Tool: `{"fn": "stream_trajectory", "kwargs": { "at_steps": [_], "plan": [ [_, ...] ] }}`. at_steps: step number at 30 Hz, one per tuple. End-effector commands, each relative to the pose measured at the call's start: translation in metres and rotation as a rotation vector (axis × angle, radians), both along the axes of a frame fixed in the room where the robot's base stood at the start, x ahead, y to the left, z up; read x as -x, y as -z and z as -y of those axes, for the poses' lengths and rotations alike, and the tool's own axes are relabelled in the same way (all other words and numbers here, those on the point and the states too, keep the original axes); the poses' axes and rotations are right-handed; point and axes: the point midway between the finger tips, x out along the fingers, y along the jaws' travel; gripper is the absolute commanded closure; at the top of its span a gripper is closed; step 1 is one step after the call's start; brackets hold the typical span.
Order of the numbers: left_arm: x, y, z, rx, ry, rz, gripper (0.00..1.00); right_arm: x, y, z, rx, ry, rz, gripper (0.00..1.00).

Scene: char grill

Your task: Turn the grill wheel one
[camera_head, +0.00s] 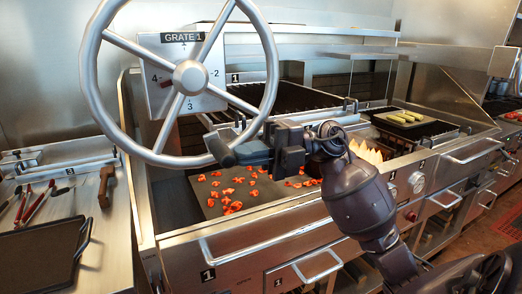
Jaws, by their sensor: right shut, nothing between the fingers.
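The grill wheel (91,62) is a large silver ring with spokes and a central hub, in the upper left of the head view. Behind it, a white plate (154,42) reads "GRATE 1" and carries the numbers 2, 3 and 4 around the hub. A dark, handle-like cylinder (219,150) shows at the wheel's lower right rim. My right gripper (246,153) is shut with nothing between its fingers, right beside this cylinder. I cannot tell whether they touch. My left gripper is not in view.
Orange-red food pieces (232,206) lie on the dark surface of grill 1, below my right gripper. A counter with tongs (37,204) and a black pan (38,258) is at left. More food (405,117) lies on a grill at the right.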

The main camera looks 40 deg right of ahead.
Motion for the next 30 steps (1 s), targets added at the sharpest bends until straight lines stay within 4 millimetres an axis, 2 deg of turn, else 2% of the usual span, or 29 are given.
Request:
{"fn": "stream_trajectory", "kwargs": {
  "at_steps": [11, 22, 30],
  "plan": [
    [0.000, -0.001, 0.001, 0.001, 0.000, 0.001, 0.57, -0.001, 0.001, -0.002, -0.007, -0.001, 0.001, 1.00],
    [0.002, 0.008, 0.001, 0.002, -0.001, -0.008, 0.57, -0.007, 0.013, -0.028, -0.219, -0.002, 0.048, 1.00],
    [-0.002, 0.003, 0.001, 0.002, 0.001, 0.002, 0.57, -0.008, 0.012, -0.032, -0.247, 0.000, 0.059, 1.00]
  ]
}}
